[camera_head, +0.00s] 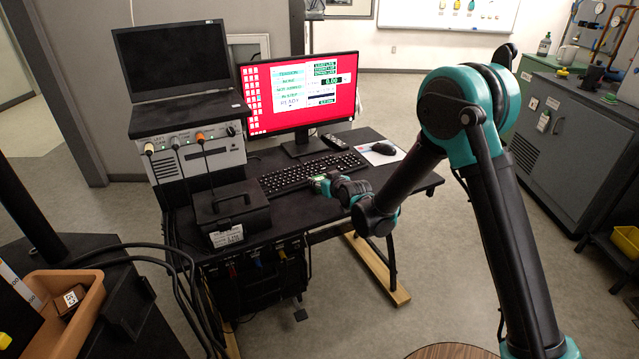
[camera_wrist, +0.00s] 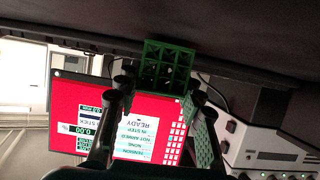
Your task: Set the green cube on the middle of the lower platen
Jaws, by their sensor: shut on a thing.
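The green cube (camera_wrist: 166,60) is an open lattice block. In the wrist view it sits between the fingertips of my gripper (camera_wrist: 160,92), which is shut on it. A green patterned strip (camera_wrist: 206,135) shows along the right finger; I cannot tell whether it belongs to the finger. In the head view my gripper (camera_head: 328,184) is small, over the desk by the keyboard's right part, with a bit of green at its tip. The wrist view is upside down, with a dark surface above the cube; I cannot tell whether they touch. I cannot make out the lower platen in either view.
The desk (camera_head: 400,176) bears a keyboard (camera_head: 305,174), a mouse (camera_head: 384,148), a red-screened monitor (camera_head: 300,92), a black box (camera_head: 232,212) and a grey instrument (camera_head: 200,158) under a laptop. A brown tray (camera_head: 88,318) holds a small box at lower left. Cables hang left of the desk.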

